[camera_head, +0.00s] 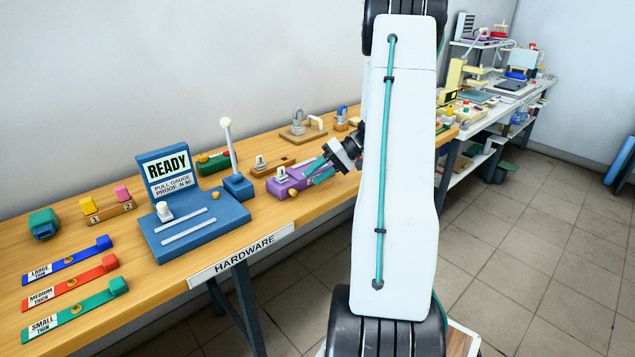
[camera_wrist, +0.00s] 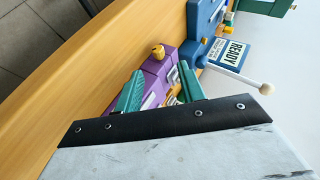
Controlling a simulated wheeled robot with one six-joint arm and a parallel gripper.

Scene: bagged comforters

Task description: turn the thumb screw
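A purple fixture (camera_head: 299,183) sits on the wooden bench, and it also shows in the wrist view (camera_wrist: 158,66). A small gold knob (camera_wrist: 158,50) stands on the end of it beyond my fingertips and looks like the thumb screw. Another gold part (camera_wrist: 172,94) shows between the fingers, partly hidden; I cannot tell exactly what it is. My gripper (camera_head: 318,173) is at the right end of the purple fixture. In the wrist view my gripper (camera_wrist: 160,80) has its two teal fingers apart over the fixture. Whether they touch it is unclear.
A blue pull gauge (camera_head: 205,232) with a READY sign and an upright white-knobbed lever (camera_head: 229,150) stands left of the fixture. A wooden block with a padlock (camera_head: 298,127) is behind. Blue, red and green labelled gauges (camera_head: 72,294) lie front left.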

